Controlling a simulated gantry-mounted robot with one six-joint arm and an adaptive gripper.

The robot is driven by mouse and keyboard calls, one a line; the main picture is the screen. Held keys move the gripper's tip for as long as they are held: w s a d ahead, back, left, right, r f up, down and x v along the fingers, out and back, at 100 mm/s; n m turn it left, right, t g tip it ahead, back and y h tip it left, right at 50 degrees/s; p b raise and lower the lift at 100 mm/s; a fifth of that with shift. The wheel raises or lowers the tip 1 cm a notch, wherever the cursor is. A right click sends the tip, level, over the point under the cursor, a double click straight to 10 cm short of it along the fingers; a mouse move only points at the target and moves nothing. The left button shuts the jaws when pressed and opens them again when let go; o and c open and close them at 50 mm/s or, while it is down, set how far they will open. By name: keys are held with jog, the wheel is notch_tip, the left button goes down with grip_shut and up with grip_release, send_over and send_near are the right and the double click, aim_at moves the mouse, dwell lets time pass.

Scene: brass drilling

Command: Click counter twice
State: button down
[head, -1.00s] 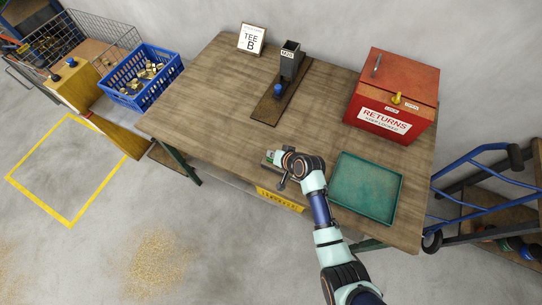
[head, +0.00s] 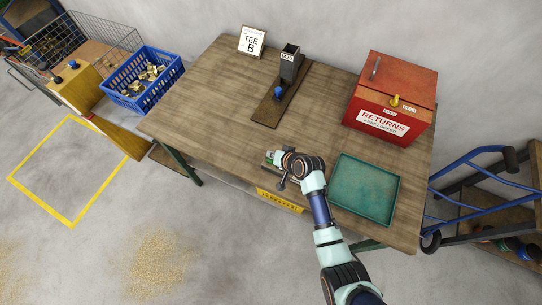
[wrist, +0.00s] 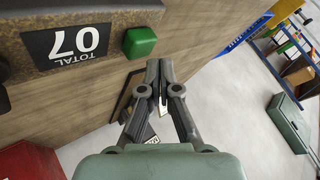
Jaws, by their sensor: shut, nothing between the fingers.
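The counter is a dark speckled box with a black display plate (wrist: 66,44) marked TOTAL and two digits, seen turned over at the upper left of the wrist view. Its green button (wrist: 139,42) is to the right of the plate. My gripper (wrist: 160,66) is shut and empty, with its fingertips just below and to the right of the button in the picture. I cannot tell whether they touch it. In the head view the counter (head: 270,157) is at the table's front edge, partly hidden by my gripper (head: 281,179).
On the wooden table (head: 205,100) are a green tray (head: 365,187) right of my arm, a red RETURNS box (head: 391,95), a dispenser with a blue knob (head: 289,66) and a TEE B sign (head: 251,42). A blue crate (head: 143,82) stands left. The table's middle is clear.

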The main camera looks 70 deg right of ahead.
jog(key=shift+r, duration=0.15)
notch_tip(320, 180, up, 5)
jog(key=p, duration=0.4)
jog(key=shift+p, duration=0.4)
dwell(0.6)
